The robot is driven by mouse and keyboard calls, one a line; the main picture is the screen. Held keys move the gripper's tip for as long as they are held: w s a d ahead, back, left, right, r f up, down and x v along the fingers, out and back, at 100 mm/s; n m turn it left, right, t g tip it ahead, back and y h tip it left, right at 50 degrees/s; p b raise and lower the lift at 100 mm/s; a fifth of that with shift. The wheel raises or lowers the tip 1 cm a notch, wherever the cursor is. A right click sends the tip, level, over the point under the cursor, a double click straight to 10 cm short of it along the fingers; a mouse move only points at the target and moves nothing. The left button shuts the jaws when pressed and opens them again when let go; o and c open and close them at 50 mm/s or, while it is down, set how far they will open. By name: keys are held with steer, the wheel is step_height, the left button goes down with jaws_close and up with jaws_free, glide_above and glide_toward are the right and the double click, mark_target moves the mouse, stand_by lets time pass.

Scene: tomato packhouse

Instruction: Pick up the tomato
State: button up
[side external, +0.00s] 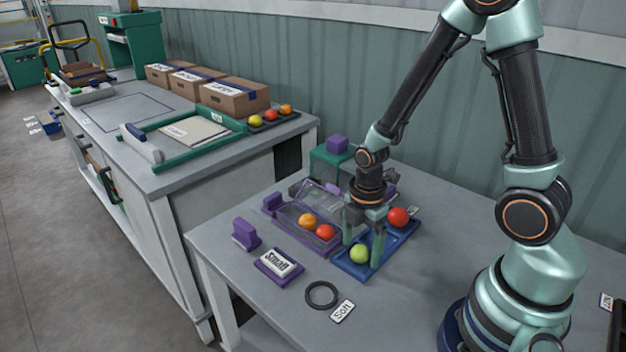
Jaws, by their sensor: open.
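A blue tray (402,237) on the table holds a green-yellow tomato (360,254) at its near end and a red tomato (398,217) at its far end. My gripper (362,252) is open and points down over the near end of the tray. Its fingers appear close around or beside the green-yellow tomato; the exact contact cannot be told. A clear punnet with a purple base (287,228) stands just left of the tray, holding an orange tomato (307,221) and a red tomato (325,232).
A purple block (246,234), a "Small" sign (279,264), a black ring (321,295) and a "Soft" label (342,311) lie at the front left. A green stand (327,161) is behind. A second bench holds cardboard boxes (233,96). The table right of the tray is clear.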

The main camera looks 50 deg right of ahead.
steer(key=c, duration=1)
steer(key=shift+r, duration=0.1)
